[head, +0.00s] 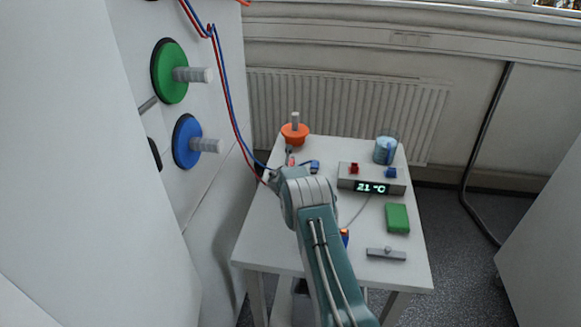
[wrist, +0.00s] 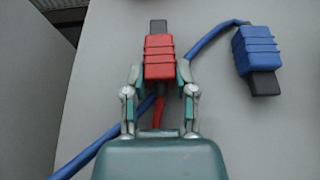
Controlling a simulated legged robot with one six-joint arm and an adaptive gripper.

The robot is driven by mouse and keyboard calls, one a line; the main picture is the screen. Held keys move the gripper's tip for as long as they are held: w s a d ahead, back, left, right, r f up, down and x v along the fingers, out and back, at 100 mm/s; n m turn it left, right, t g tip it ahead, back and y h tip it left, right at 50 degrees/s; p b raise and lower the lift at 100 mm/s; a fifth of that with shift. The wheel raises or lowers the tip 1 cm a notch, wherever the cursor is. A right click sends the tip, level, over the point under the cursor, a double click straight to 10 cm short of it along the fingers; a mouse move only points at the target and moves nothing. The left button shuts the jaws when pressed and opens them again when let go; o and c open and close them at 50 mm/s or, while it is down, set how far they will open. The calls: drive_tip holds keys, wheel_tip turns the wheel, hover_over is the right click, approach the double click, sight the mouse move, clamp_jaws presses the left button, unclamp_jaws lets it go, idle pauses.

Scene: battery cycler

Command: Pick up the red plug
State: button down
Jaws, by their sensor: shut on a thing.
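The red plug (wrist: 158,58) sits between the two fingers of my gripper (wrist: 159,75) in the wrist view. It has a ribbed red body, a black tip pointing away from the gripper and a red cable running back between the fingers. My gripper is shut on its sides. Whether the plug touches the table is hard to tell. In the head view the red plug (head: 290,160) shows small at the left of the white table (head: 262,245), just beyond my arm, which hides most of the gripper.
A blue plug (wrist: 257,58) lies right of the red one, its blue cable passing under my gripper. An orange pot (head: 295,134), a display box with red and blue sockets (head: 371,179), a blue cup (head: 385,150) and a green block (head: 397,218) stand on the table. A panel with knobs rises left.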

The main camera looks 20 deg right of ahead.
drive_tip(key=shift+r, duration=0.6)
drive_tip(key=s+d+r, duration=0.2)
drive_tip(key=d+r, duration=0.9)
drive_tip(key=d, duration=0.3)
drive_tip(key=shift+s+r, duration=0.2)
drive_tip(key=shift+r, duration=0.2)
drive_tip(key=shift+a, duration=0.1)
